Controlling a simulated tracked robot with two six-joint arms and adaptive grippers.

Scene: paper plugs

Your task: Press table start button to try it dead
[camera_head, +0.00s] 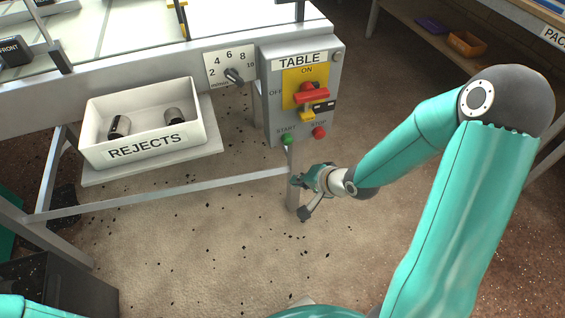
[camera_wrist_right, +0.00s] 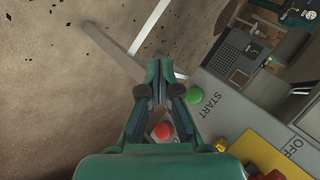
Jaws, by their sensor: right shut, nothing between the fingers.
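The grey TABLE control box (camera_head: 272,62) hangs at the table's corner. Its green START button (camera_head: 287,139) is at the lower left and its red STOP button (camera_head: 319,132) is to the right. A red switch handle (camera_head: 311,96) lies about level on a yellow plate, its left end toward OFF. A yellow piece and a dark tag hang beside it. My right gripper (camera_head: 304,184) is shut and empty, below the box and apart from it. In the right wrist view the green button (camera_wrist_right: 194,96) shows right of the shut fingers (camera_wrist_right: 158,66); the red button (camera_wrist_right: 163,132) is partly hidden. My left gripper is out of view.
A white REJECTS bin (camera_head: 202,122) holding dark cylinders sits on a shelf left of the box. A numbered dial (camera_head: 233,75) is between them. A table leg (camera_head: 292,190) and crossbar (camera_head: 170,194) stand near my right gripper. Open floor lies in front.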

